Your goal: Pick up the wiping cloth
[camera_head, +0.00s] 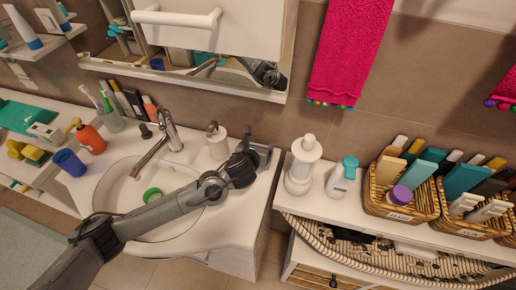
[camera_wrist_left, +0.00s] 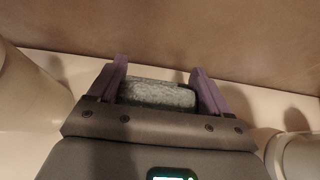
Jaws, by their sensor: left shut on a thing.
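My left gripper (camera_head: 260,150) reaches over the right end of the sink counter, close to the wall. In the left wrist view its two purple fingers (camera_wrist_left: 159,82) are closed on a small grey, rough-textured piece, the wiping cloth (camera_wrist_left: 158,95). The cloth sits between the fingers, just above the pale counter top. In the head view I cannot make out the cloth clearly, as the gripper covers it. My right gripper is in neither view.
A white dispenser (camera_head: 217,142) stands left of the gripper, beside the tap (camera_head: 170,130). A white bottle (camera_head: 303,165) and a teal-capped bottle (camera_head: 343,178) stand to the right. Farther right are filled wicker baskets (camera_head: 404,208). A mirror cabinet (camera_head: 215,30) hangs above.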

